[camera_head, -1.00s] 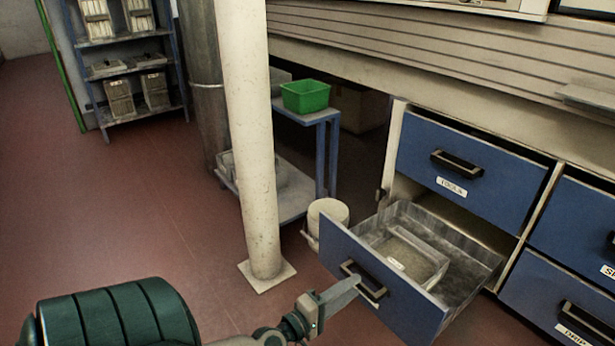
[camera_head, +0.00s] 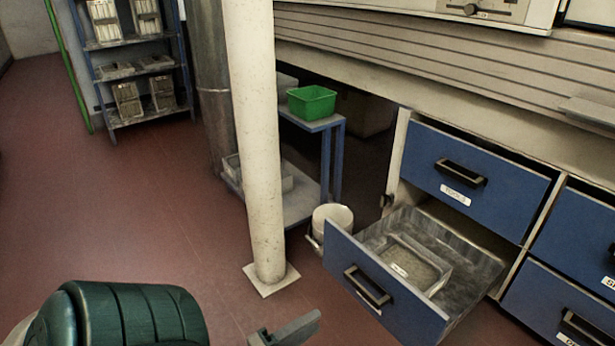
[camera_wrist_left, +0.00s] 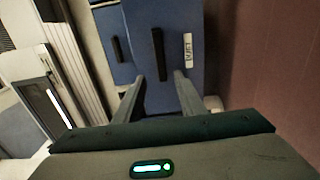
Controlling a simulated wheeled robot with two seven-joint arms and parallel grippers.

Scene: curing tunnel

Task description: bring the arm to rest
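My left gripper (camera_head: 298,328) is at the bottom of the head view, left of the pulled-out blue drawer (camera_head: 395,305) and clear of its black handle (camera_head: 367,286). In the left wrist view my left gripper (camera_wrist_left: 160,82) has its two fingers apart with nothing between them. The drawer's dark handle (camera_wrist_left: 157,55) shows beyond the fingertips, beside a white label (camera_wrist_left: 188,46). The drawer stands open and holds a shallow clear tray (camera_head: 408,262). My right gripper is in neither view.
A white pillar (camera_head: 257,150) on a square foot stands left of the drawer. A white bucket (camera_head: 333,218) is behind the drawer's left corner. A cart with a green bin (camera_head: 311,101) stands under the counter. The closed TOOLS drawer (camera_head: 472,180) is above. Red floor (camera_head: 130,200) at left is clear.

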